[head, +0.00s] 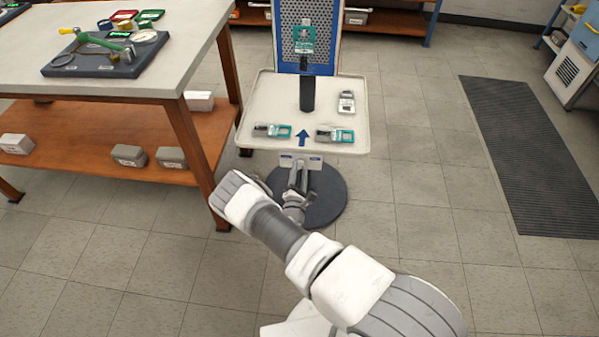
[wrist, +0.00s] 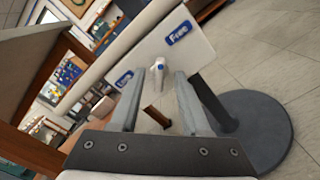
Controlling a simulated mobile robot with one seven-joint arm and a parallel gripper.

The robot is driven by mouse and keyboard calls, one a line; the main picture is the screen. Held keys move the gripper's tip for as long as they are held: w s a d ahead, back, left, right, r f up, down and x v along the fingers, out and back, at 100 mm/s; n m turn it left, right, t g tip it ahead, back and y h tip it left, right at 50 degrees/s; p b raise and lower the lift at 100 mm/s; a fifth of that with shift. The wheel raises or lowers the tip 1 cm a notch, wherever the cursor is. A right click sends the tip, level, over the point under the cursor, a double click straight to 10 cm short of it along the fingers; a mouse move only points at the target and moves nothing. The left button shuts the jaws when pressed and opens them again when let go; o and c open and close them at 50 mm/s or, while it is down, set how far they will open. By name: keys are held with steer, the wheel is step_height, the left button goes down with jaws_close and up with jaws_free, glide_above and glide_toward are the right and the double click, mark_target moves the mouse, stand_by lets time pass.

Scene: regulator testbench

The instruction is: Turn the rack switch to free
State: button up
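The rack (head: 252,110) is a pale tray on a stand. A small switch panel sits below its front edge (head: 287,161). In the wrist view, the tilted white panel (wrist: 155,56) bears a blue "Free" label (wrist: 180,33) at upper right and another blue label (wrist: 123,79), too small to read surely, at lower left. A small pale switch knob (wrist: 158,66) with a blue mark lies between them. My gripper (wrist: 160,76) is open, its fingers on either side of the knob. Contact and the knob's exact setting cannot be told. In the head view my gripper (head: 298,188) is below the tray front.
Several teal-and-grey devices (head: 335,135) lie on the tray around a black post (head: 307,92). A workbench (head: 120,85) with tools stands close on the left. The stand's round dark base (head: 325,200) is below. Floor to the right is open, with a dark mat (head: 530,150).

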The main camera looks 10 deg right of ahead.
steer(key=p+v, duration=0.3)
steer(key=v, duration=1.4)
steer(key=shift+s, duration=0.2)
steer(key=shift+r, duration=0.15)
steer(key=w+d+r+m+g+h+p, duration=0.1)
steer(key=d+r+m+g+h, duration=0.2)
steer(key=r, duration=0.6)
steer(key=w+d+r+m+g+h+p, duration=0.2)
steer(key=r+m+g+h, duration=0.25)
steer(key=r, duration=0.45)
steer(key=w+d+r+m+g+h+p, duration=0.1)
steer(key=d+r+m+g+h, duration=0.25)
steer(key=r, duration=0.65)
steer(key=s+d+r+m+g+y+p, duration=0.1)
steer(key=s+r+m+g+y, duration=0.25)
steer(key=r, duration=0.45)
steer(key=s+d+r+m+g+y+p, duration=0.2)
steer(key=s+r+m+g, duration=0.1)
steer(key=s+r+m, duration=0.3)
steer(key=s+a+r+m+t+y+p, duration=0.1)
steer(key=s+r+y, duration=0.4)
steer(key=r, duration=0.6)
steer(key=s+a+r+m+t+y+p, duration=0.1)
steer(key=s+a+r+t+y+p, duration=0.3)
steer(key=r, duration=0.7)
steer(key=s+a+t+y, duration=0.1)
steer(key=s+y, duration=0.1)
steer(key=s, duration=0.1)
steer(key=shift+s+m, duration=0.35)
steer(key=shift+s, duration=0.05)
